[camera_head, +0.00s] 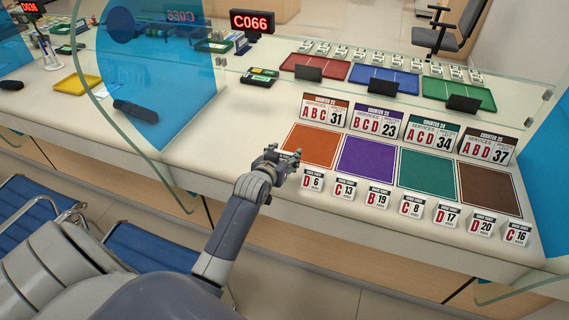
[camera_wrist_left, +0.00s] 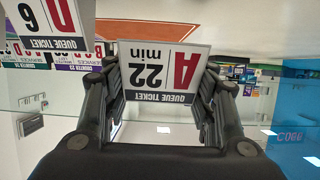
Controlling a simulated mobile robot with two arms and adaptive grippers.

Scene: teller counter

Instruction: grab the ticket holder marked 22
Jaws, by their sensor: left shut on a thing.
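The ticket holder marked 22 (camera_wrist_left: 155,72) is a small white card stand with a red letter A and a dark "QUEUE TICKET" band. It shows upside down in the left wrist view, between the two fingers. My left gripper (camera_head: 284,160) is shut on it at the left end of the front row of ticket holders, beside the orange mat (camera_head: 312,146). In the head view the gripper hides the holder, and I cannot tell whether it still touches the counter. My right gripper is not in view.
Purple (camera_head: 366,160), green (camera_head: 427,174) and brown (camera_head: 488,189) mats lie to the right, with counter signs behind. A clear glass panel (camera_head: 150,110) stands to the left.

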